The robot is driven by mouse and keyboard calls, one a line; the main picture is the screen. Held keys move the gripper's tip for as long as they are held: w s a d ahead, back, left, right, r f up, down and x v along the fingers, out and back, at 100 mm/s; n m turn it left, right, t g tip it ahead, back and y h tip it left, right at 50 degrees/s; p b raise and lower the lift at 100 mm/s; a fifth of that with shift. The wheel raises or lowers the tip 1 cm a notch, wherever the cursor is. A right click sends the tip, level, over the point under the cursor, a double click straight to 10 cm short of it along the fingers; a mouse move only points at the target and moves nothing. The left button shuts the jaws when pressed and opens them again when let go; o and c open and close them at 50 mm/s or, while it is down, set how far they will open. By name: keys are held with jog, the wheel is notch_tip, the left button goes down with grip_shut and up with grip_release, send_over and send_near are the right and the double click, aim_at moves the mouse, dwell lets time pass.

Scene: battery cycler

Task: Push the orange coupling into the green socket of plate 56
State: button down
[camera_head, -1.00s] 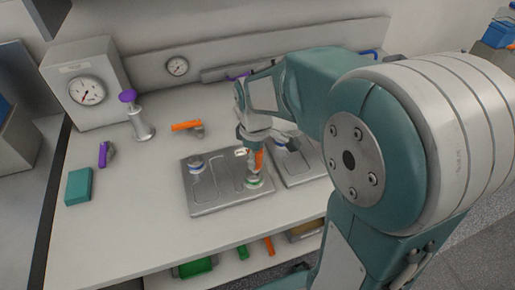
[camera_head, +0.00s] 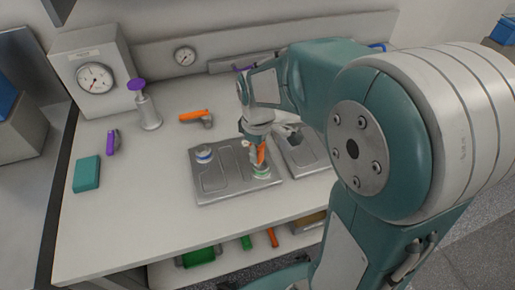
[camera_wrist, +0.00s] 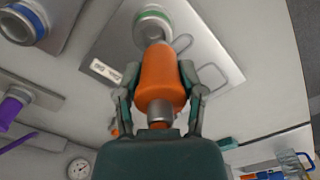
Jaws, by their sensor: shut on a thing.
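My gripper (camera_wrist: 160,92) is shut on the orange coupling (camera_wrist: 162,78), with one finger on each side of it. In the head view the coupling (camera_head: 261,154) stands above the green socket (camera_head: 261,171), at the right side of a grey plate (camera_head: 225,192). In the wrist view the coupling's metal end overlaps the green-ringed socket (camera_wrist: 153,14). I cannot tell how far the end sits inside it. A white label (camera_wrist: 105,72) on the plate is too small to read. My wrist and fingers hide part of the coupling in the head view.
A purple-topped post (camera_head: 147,112), an orange-handled part (camera_head: 195,115) and a teal block (camera_head: 87,174) stand left. The front bench strip is clear.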

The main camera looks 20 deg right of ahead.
aim_at(262, 156)
jog(key=shift+d, duration=0.45)
jog(key=shift+d+f, duration=0.15)
jog(key=shift+f, duration=0.2)
jog(key=shift+d+f, duration=0.1)
jog(key=shift+f, duration=0.05)
jog(key=shift+f, duration=0.15)
jog(key=shift+f, duration=0.3)
jog(key=shift+f, duration=0.5)
dwell(0.4)
jog(key=shift+c, duration=0.6)
grip_release()
